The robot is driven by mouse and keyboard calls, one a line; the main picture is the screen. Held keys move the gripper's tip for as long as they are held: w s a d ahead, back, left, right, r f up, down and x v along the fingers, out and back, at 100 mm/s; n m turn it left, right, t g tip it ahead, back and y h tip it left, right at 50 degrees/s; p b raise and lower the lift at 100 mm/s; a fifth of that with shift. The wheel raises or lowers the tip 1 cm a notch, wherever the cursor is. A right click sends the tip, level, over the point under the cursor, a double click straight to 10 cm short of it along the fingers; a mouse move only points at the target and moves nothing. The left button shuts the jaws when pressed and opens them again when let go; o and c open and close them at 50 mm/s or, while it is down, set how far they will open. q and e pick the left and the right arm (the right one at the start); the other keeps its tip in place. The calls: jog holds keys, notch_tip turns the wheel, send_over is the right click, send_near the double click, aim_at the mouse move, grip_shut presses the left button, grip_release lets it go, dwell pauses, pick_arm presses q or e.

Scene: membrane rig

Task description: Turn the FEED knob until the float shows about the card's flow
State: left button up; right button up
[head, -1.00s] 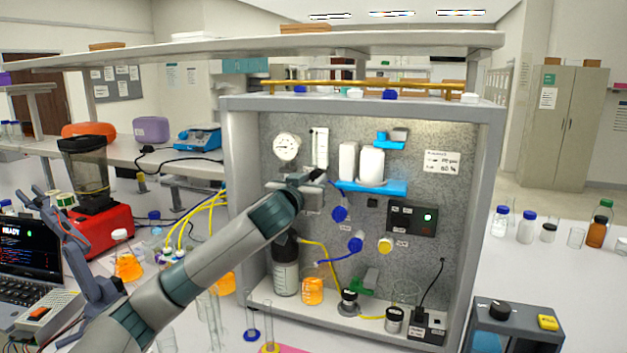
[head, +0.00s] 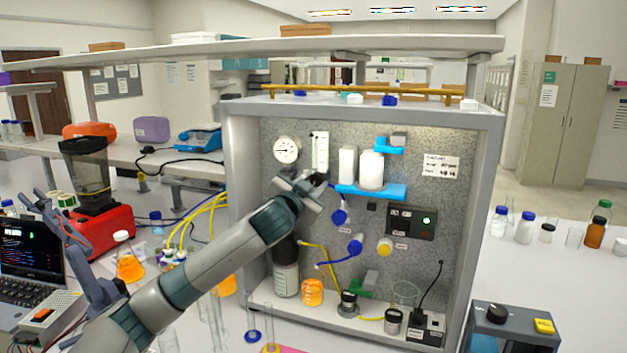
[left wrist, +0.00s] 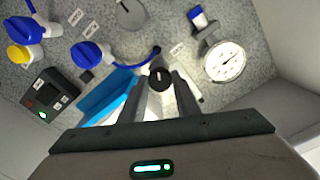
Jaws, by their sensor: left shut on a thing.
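My left gripper (head: 312,184) is at the panel, just below the white flow tube (head: 320,152). Its fingers are shut on a small black knob, taken as the FEED knob (left wrist: 160,77), which shows between the fingertips (left wrist: 162,88) in the left wrist view. The knob's own label is not readable. The float inside the tube is too small to make out. The white card (head: 440,165) is on the panel at the upper right, its figures too blurred to read surely. My right gripper is not in view.
A round gauge (head: 286,149) is left of the flow tube. A blue shelf (head: 372,190) with white containers is close right of the gripper. Blue valves (head: 340,216) and a yellow knob (head: 385,246) are below. Bottles and beakers stand on the rig floor.

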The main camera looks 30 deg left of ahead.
pick_arm(q)
jog(key=m+p, duration=0.2)
jog(key=m, duration=0.2)
jog(key=shift+r+m, duration=0.1)
jog(key=shift+m, duration=0.2)
jog(key=shift+m+p, duration=0.9)
jog(key=shift+m, duration=1)
jog(key=o, duration=1)
jog(key=shift+o, duration=0.2)
jog(key=shift+s, duration=0.1)
